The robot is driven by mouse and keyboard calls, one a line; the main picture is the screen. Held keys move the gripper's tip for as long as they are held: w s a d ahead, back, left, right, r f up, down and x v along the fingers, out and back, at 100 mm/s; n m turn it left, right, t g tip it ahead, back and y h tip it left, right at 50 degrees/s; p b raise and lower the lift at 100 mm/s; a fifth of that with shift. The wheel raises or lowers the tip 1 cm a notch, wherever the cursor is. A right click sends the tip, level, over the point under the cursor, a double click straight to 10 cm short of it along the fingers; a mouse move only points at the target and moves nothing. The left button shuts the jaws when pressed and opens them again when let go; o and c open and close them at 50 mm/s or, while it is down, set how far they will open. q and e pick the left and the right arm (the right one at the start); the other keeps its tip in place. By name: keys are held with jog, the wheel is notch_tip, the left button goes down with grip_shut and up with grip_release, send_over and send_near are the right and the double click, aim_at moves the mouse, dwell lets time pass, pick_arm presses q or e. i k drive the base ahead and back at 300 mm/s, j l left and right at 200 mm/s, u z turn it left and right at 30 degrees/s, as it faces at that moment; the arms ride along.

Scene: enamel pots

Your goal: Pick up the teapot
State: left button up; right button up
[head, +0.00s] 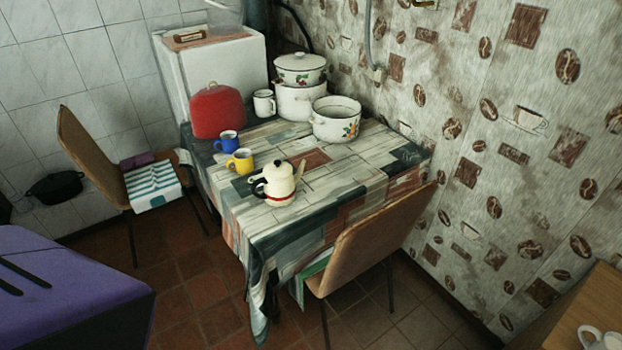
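The teapot (279,188) stands upright on the table (350,165), near its front left edge. It is cream enamel with a red band near the base, a dark lid knob, a dark handle on the left and a spout pointing right. Neither of my grippers is in view, and nothing touches the teapot.
A yellow mug (242,161) and a blue mug (227,142) stand just behind the teapot. Enamel pots (336,120) and a red cover (217,112) are farther back. Chairs stand at the left (95,150) and front right (375,235). The tabletop right of the teapot is clear.

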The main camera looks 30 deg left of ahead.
aim_at(280, 193)
jog(key=j+z, duration=0.3)
jog(key=j, duration=0.2)
jog(key=j+z, duration=0.35)
jog(key=j, duration=0.2)
jog(key=j+z, duration=0.15)
jog(key=j, duration=0.4)
jog(key=k+j+z, duration=0.15)
jog(key=j, duration=0.75)
jog(key=k+j+z, duration=0.1)
jog(key=j, duration=0.3)
jog(key=k+j, duration=0.1)
jog(key=j, duration=0.25)
